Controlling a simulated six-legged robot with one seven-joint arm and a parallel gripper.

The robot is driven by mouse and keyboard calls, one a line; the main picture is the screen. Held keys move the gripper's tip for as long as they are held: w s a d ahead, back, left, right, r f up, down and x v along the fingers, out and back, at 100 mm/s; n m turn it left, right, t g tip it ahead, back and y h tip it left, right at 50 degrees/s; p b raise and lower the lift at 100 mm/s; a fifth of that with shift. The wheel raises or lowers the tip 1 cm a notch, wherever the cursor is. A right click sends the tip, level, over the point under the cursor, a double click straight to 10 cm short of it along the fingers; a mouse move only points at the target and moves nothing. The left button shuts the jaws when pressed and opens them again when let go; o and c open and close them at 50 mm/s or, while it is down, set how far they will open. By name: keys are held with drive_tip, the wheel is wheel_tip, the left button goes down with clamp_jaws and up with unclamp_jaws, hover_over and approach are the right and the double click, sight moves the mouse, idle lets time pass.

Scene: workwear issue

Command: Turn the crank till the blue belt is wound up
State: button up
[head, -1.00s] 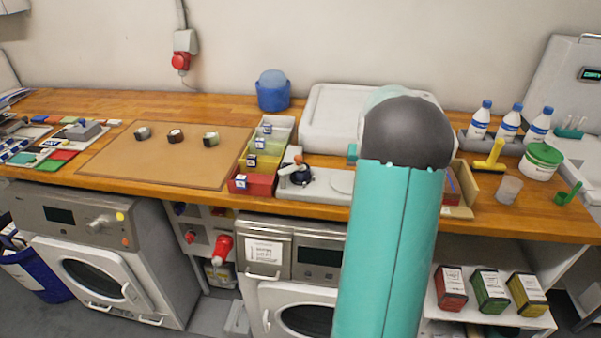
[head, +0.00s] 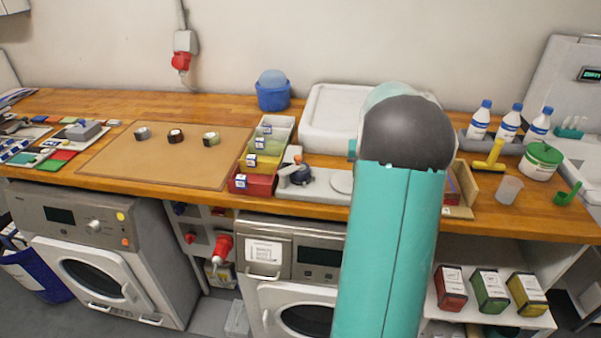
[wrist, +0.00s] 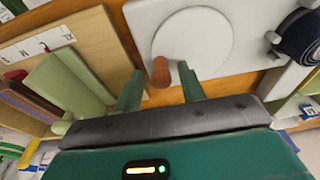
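The white winding device (head: 318,190) lies on the worktop, with a dark blue coil (head: 302,175) at its left end and a pale round disc (head: 341,182) near my arm. An orange and white part shows beside the coil. In the wrist view, the disc (wrist: 195,45) carries an upright orange-brown peg (wrist: 160,72) at its rim, and the dark coil (wrist: 303,35) is at the right edge. My gripper (wrist: 160,84) has its two green fingers apart, one on each side of the peg, with gaps visible. My arm hides the gripper and peg in the head view.
Several coloured bins (head: 261,152) stand just left of the device. A white lidded box (head: 331,118) is behind it. A wooden tray (head: 460,188) stands close on the right. A brown mat (head: 150,165) with three small rolls lies farther left.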

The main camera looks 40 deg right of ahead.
drive_tip(key=shift+r, duration=3.25)
drive_tip(key=shift+w+a+r, duration=0.1)
drive_tip(key=shift+a+r, duration=0.05)
drive_tip(key=shift+a, duration=0.1)
drive_tip(key=w+a+r+n+t, duration=0.15)
drive_tip(key=a+r, duration=0.25)
drive_tip(key=a, duration=0.9)
drive_tip(key=a+r+n+t, duration=0.1)
drive_tip(key=a+r+n, duration=0.25)
drive_tip(key=a, duration=0.95)
drive_tip(key=s+a+f+n+t, duration=0.1)
drive_tip(key=s+a+n, duration=0.1)
drive_tip(key=s+a, duration=0.5)
drive_tip(key=s+a+f+n+y, duration=0.1)
drive_tip(key=s+a, duration=0.5)
drive_tip(key=a, duration=0.8)
drive_tip(key=shift+s+n+t+y, duration=0.3)
drive_tip(key=shift+s+n+t, duration=0.1)
drive_tip(key=shift+n, duration=0.5)
drive_tip(key=shift+c, duration=0.2)
